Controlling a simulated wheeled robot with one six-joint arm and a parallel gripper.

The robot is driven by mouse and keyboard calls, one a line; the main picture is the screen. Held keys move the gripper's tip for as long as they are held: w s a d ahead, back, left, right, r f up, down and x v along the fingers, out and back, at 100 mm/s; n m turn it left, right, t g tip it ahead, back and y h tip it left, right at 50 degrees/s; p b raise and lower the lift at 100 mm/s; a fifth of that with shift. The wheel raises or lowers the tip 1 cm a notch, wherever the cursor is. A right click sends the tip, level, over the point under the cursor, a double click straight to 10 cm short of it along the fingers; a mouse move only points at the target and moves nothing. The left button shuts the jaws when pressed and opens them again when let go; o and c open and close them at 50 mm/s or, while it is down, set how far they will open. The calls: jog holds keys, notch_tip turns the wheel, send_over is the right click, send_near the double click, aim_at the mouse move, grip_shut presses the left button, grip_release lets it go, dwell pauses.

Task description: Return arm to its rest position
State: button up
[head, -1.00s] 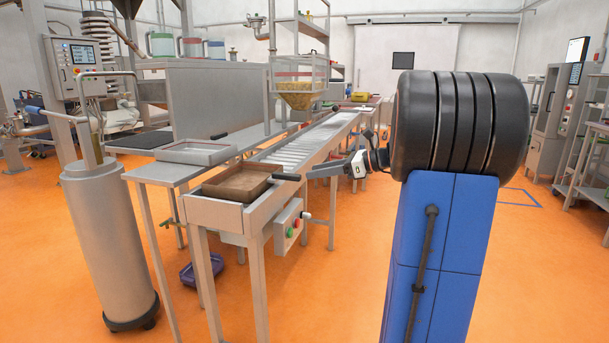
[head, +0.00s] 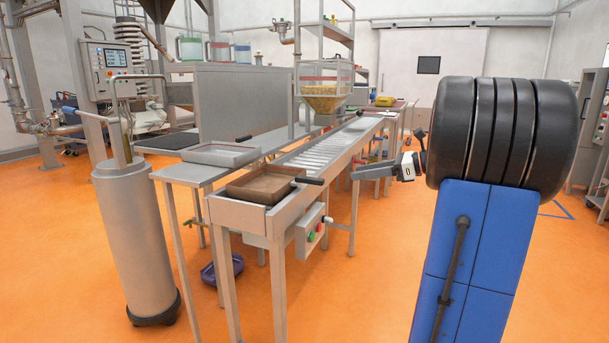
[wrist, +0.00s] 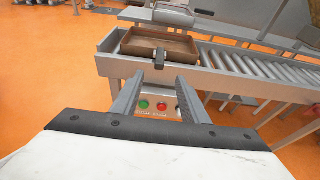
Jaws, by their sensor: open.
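My gripper (head: 372,172) is in the head view, beside the right side of the roller conveyor and left of my blue column. In the wrist view my gripper (wrist: 157,88) shows two grey fingers set well apart with nothing between them. Beyond the fingertips stands a brown tray (wrist: 137,40) with a dark handle that points toward my gripper. The brown tray (head: 240,187) sits at the near end of the conveyor in the head view. The fingers are apart from its handle (head: 309,180). Part of my arm is hidden behind my column.
The conveyor (head: 305,156) runs away from me, with a control box (head: 311,231) on its side. A grey tray (head: 222,154) lies on the side table. A purple bin (head: 222,269) is on the floor below. Orange floor is open between the conveyor and my column.

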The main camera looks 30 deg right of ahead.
jog(key=shift+a, duration=0.1)
jog(key=s+a+f+n+g+h, duration=0.1)
jog(key=s+a+f+n+g, duration=0.2)
jog(key=a, duration=0.5)
jog(key=s+a+f+n+g, duration=0.1)
jog(key=s+a+f+n, duration=0.25)
jog(key=a, duration=0.35)
jog(key=s+a+f+n+g+h, duration=0.1)
jog(key=s+a+f+n+g, duration=0.2)
jog(key=a+n, duration=0.35)
jog(key=s+a+f+n+h, duration=0.3)
jog(key=s+f+n, duration=0.2)
jog(key=s+n, duration=0.2)
jog(key=s+a+f+n+h, duration=0.4)
jog(key=s+n, duration=0.4)
jog(key=s, duration=0.2)
jog(key=shift+f, duration=0.8)
jog(key=shift+s, duration=0.1)
